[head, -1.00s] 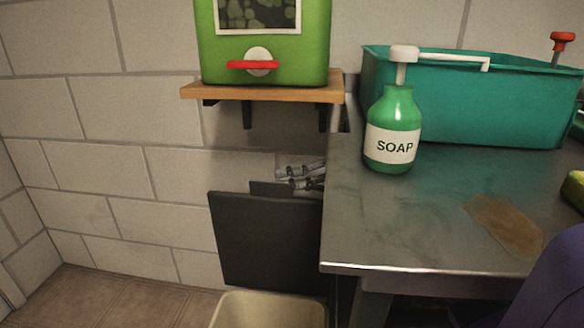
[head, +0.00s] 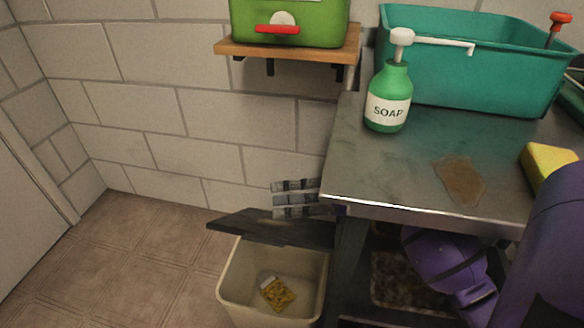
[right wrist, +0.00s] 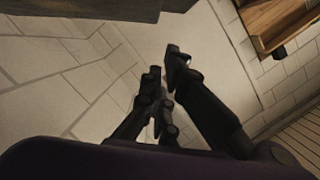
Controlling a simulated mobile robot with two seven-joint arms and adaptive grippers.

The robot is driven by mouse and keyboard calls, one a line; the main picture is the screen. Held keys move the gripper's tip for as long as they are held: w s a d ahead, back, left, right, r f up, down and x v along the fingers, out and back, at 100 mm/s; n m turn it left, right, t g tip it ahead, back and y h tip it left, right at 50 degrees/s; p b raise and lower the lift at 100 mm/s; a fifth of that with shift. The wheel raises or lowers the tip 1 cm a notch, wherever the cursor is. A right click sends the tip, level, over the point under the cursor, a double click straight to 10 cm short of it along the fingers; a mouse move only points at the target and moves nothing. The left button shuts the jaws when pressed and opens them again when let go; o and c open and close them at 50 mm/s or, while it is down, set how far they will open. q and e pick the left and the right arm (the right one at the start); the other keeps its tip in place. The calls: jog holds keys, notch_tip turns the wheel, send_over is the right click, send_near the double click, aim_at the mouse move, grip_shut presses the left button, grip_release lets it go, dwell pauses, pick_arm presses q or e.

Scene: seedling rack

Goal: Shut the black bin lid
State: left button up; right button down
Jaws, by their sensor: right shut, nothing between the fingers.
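The black lid (head: 280,230) of the cream bin (head: 229,290) is tilted at the back of the bin in the head view. The bin's mouth shows open below it, with a yellow item (head: 277,292) inside. My right gripper (head: 282,199) reaches out from behind the table's left edge, its grey fingers pointing left just behind and above the lid. I cannot tell if they touch it. In the right wrist view my right gripper (right wrist: 164,68) has its dark fingers close together, holding nothing. My left gripper is not in view.
The metal table (head: 420,165) stands right of the bin, carrying a soap bottle (head: 388,100), a teal tub (head: 470,80) and a yellow sponge (head: 549,165). A wooden shelf (head: 290,48) with a green box (head: 325,15) hangs above. The floor left of the bin is clear.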

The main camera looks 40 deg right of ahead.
aim_at(315, 244)
jog(key=shift+n, duration=0.5)
jog(key=s+a+f, duration=0.3)
jog(key=shift+a+f, duration=0.3)
jog(key=shift+s+a+f, duration=0.45)
jog(key=v, duration=0.7)
jog(key=shift+s+d+r, duration=0.1)
jog(key=shift+s+d, duration=0.05)
jog(key=shift+s, duration=0.05)
